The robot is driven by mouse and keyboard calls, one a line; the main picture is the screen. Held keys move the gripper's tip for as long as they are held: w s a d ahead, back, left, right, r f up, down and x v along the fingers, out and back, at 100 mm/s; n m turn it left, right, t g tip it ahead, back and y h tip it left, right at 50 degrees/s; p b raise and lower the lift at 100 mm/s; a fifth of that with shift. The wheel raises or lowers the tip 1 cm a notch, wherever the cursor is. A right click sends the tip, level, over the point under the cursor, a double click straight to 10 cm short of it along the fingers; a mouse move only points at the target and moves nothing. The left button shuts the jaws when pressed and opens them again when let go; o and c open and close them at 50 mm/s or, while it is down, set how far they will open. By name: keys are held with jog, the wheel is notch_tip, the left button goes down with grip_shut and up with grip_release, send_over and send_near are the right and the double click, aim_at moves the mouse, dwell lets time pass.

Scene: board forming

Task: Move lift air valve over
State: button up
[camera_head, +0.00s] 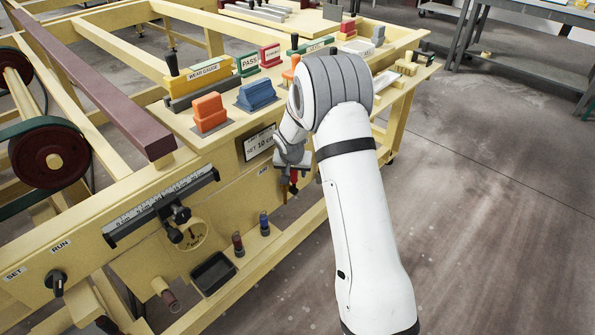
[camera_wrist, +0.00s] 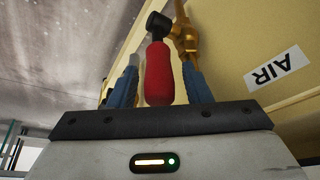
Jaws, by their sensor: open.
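The air valve has a red handle (camera_wrist: 158,75) with a black hub at its top end, beside a brass fitting (camera_wrist: 187,38) on the yellow machine panel. In the wrist view, my gripper (camera_wrist: 160,85) is open, with its blue fingers on either side of the red handle. I cannot tell whether either finger touches it. In the head view, my gripper (camera_head: 292,172) is at the front panel, and a small part of the red handle (camera_head: 293,177) shows below it. My arm and gripper hide most of the valve there. An AIR label (camera_wrist: 273,68) sits right of the valve.
The yellow bench top holds an orange block (camera_head: 209,112), a blue block (camera_head: 257,95) and a wear gauge (camera_head: 199,78). Open floor lies at right.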

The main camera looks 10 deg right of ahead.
grip_shut()
dwell(0.3)
